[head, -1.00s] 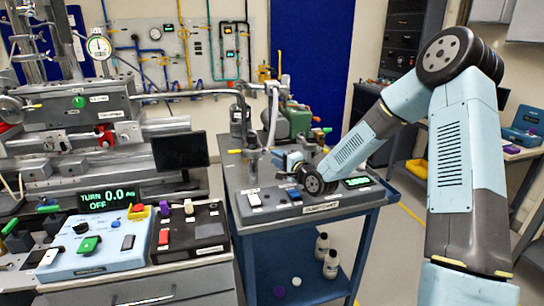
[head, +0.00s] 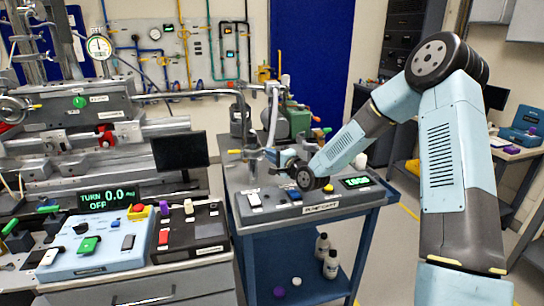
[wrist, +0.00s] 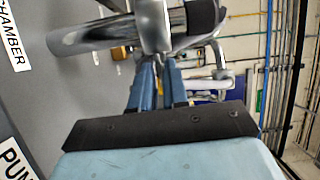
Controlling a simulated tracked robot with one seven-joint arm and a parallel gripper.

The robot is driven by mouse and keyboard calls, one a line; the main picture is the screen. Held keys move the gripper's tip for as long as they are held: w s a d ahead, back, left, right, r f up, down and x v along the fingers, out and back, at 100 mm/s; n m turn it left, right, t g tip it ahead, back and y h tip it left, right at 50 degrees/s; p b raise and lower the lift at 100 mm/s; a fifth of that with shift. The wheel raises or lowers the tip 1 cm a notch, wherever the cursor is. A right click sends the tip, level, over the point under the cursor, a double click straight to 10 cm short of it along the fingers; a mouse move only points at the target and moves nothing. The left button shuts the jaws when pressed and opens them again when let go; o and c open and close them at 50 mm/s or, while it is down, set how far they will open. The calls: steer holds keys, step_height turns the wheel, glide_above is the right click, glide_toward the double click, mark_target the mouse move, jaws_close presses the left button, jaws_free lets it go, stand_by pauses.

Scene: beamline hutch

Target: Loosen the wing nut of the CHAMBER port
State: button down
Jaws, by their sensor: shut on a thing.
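My gripper (wrist: 159,72) shows in the wrist view as two blue fingers meeting at a bright silver metal piece (wrist: 153,28), which I take to be the wing nut of the port clamp. The fingers are shut on its lower end; the tips partly hide the contact. The CHAMBER label (wrist: 13,38) is on the grey surface at the upper left of that view. In the head view my gripper (head: 284,159) is at the fittings on the blue pump cart (head: 262,245); the nut is too small to make out there.
The cart's panel carries switches and a green display (head: 356,182).

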steer(key=shift+f, duration=0.1)
stand_by(0.3)
steer(key=shift+s+a+r+n+g+h, duration=0.1)
steer(key=shift+n+g+h, duration=0.15)
steer(key=shift+n+h, duration=1.35)
steer(key=shift+s+a+r+n+g+h, duration=0.15)
steer(key=shift+n+h, duration=0.45)
steer(key=shift+n, duration=1.85)
steer(key=shift+w+a+r+n+g+h, duration=0.1)
steer(key=shift+n+g+h, duration=0.2)
steer(key=shift+n+h, duration=1.3)
steer(key=shift+n+y, duration=0.4)
steer(key=shift+n, duration=0.25)
steer(key=c, duration=1.3)
jaws_free()
steer(key=shift+r, duration=0.1)
